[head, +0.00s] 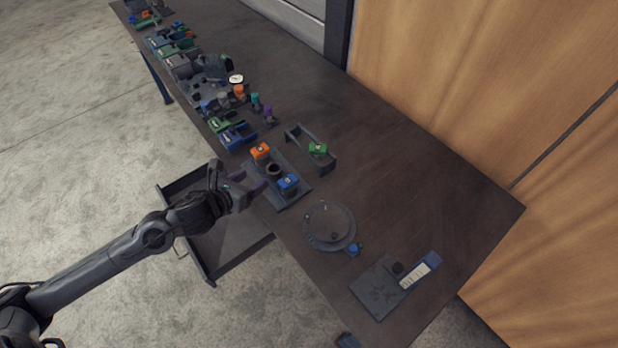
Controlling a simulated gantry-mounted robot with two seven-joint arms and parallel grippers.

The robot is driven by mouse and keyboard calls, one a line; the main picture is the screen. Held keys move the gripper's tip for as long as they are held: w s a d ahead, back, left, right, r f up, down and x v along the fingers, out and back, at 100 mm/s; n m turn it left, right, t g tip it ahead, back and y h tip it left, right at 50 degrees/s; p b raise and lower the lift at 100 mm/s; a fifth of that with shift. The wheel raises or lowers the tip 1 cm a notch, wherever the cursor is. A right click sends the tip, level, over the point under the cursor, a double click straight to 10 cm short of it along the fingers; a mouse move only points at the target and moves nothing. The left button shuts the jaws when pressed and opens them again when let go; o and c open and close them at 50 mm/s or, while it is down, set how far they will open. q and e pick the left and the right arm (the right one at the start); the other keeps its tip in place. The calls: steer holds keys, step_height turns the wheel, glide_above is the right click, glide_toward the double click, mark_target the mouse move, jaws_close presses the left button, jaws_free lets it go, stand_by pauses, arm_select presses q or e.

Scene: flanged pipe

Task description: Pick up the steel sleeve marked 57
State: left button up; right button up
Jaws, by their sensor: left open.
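My left gripper (251,184) reaches in from the left over the near edge of the table. It is open, with its fingers beside a dark tray (294,195). The dark part stands between the two blocks, a little beyond my fingertips, and looks hollow on top. No number 57 can be read at this size, so I cannot tell whether it is the marked sleeve. My right gripper is not in view.
An open drawer (211,272) juts out below my left arm. A round flange (330,222) and a dark plate (377,291) lie to the right. Several bins crowd the far left. The table's right back is clear.

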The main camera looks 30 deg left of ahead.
mark_target(277, 165)
arm_select(q)
steer(key=shift+m, duration=0.3)
steer(key=x, duration=0.5)
steer(key=shift+r+b, duration=0.15)
steer(key=shift+b, duration=0.15)
steer(key=shift+d+b+x, duration=0.15)
steer(key=shift+b+x, duration=0.1)
steer(key=shift+x, duration=1.4)
steer(key=shift+d+b+x, duration=0.15)
steer(key=shift+b+x, duration=0.05)
steer(key=shift+x, duration=1.4)
steer(key=shift+s, duration=0.1)
steer(key=c, duration=0.9)
steer(key=shift+c, duration=0.5)
